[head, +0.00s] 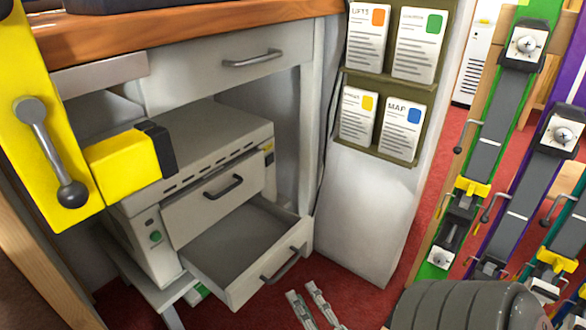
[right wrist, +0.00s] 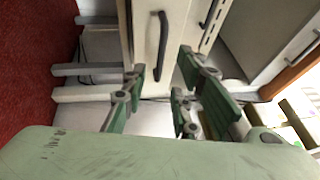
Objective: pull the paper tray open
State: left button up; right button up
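The paper tray (head: 281,264) is the lower drawer of a light grey machine (head: 205,135) under the bench. In the head view it stands pulled out, with a grey inside and a dark bar handle on its front. My right gripper (head: 316,300) is open, low in front of the tray and just right of its handle. In the right wrist view its green-backed fingers (right wrist: 160,90) are spread, and the tray's handle (right wrist: 162,40) lies ahead between them. No contact with the handle shows. My left gripper is not in view.
An upper drawer (head: 220,195) above the tray is shut. A yellow part with a grey lever (head: 50,150) covers the left. A white panel (head: 365,215) with card pockets stands right of the machine. Skis (head: 490,135) stand farther right. Red floor (head: 345,292) shows between.

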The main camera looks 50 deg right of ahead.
jog(key=shift+v, duration=2.1)
